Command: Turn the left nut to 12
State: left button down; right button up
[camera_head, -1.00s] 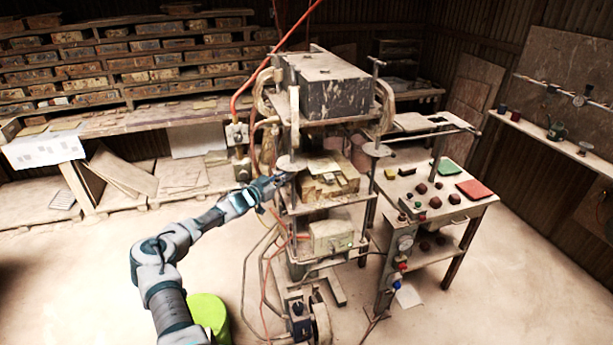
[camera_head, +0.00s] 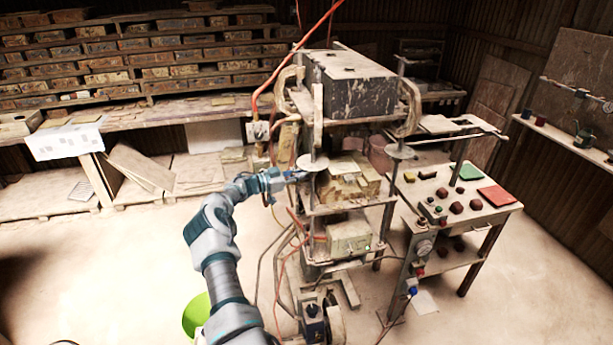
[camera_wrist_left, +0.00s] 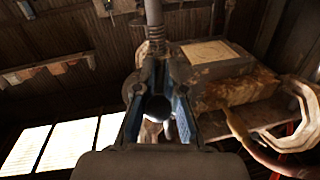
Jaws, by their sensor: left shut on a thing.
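The press (camera_head: 350,90) stands in the middle of the head view, with a pale round disc (camera_head: 312,162) on its left rod. My left gripper (camera_head: 300,176) reaches in from the left and sits at that rod, just below the disc. In the left wrist view, the two blue-lined fingers (camera_wrist_left: 166,103) stand on either side of a dark round piece in line with the rod (camera_wrist_left: 153,14). I take this to be the left nut, and the gripper is shut on it. The nut is mostly hidden, and no number or mark is readable. My right gripper is out of view.
A table (camera_head: 420,205) with red and green tiles and small dark pieces stands right of the press. Hoses and cables hang at the press's left side. Brick-filled shelves (camera_head: 130,50) line the back wall. The floor at the left is clear.

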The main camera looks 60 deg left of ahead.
pick_arm(q)
jog(key=shift+a+r, duration=0.2)
jog(key=shift+r, duration=0.45)
jog(key=c, duration=1.2)
grip_release()
jog(key=shift+c, duration=0.2)
jog(key=shift+f, duration=0.35)
jog(key=shift+s, duration=0.15)
jog(key=s, duration=1.1)
jog(key=shift+s+a, duration=0.4)
jog(key=shift+f, duration=0.1)
